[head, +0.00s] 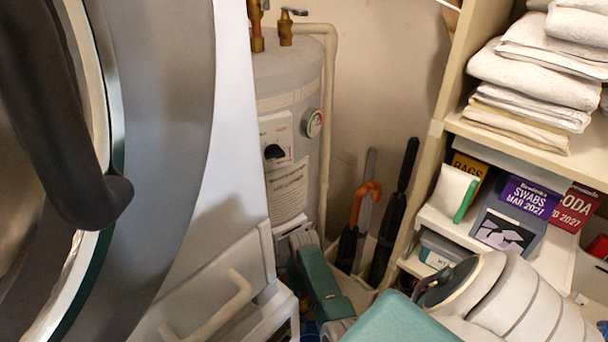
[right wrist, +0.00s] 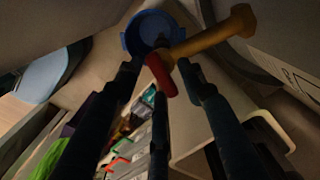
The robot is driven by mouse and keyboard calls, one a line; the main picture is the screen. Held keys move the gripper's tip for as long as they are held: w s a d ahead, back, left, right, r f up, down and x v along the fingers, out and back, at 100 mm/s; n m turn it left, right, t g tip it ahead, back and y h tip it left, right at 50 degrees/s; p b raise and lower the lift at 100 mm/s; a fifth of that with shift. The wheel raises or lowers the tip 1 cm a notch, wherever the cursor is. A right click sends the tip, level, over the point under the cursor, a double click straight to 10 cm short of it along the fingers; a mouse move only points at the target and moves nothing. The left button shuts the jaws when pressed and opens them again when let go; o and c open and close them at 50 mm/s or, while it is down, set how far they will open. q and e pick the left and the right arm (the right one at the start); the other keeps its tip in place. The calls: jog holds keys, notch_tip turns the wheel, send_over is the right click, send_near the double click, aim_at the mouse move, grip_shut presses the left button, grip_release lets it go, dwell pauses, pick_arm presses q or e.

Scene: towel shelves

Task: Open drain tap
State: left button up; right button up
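The drain tap shows in the right wrist view as a yellow brass body (right wrist: 215,38) with a short red handle (right wrist: 161,76). My right gripper (right wrist: 160,82) is open, its dark fingers spread, with the red handle lying between and just beyond the fingertips. I cannot tell whether any finger touches the handle. In the head view the grey water heater (head: 288,85) stands behind, and its lower part, the tap and my right gripper are hidden. My left gripper is not in view.
A blue round container (right wrist: 136,34) is close to the tap. Umbrellas (head: 362,215) stand right of the heater. Shelves hold white towels (head: 535,75) and boxes (head: 527,197) on the right. A large grey-white rounded body (head: 185,80) fills the left. Free room around the tap looks narrow.

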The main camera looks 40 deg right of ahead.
grip_shut()
dwell(0.3)
jog(key=n+p, duration=0.2)
jog(key=n, duration=0.1)
jog(key=shift+d+r, duration=0.1)
jog(key=shift+w+d+n+p, duration=0.15)
jog(key=shift+n+p, duration=0.6)
jog(key=shift+n, duration=1.65)
grip_release()
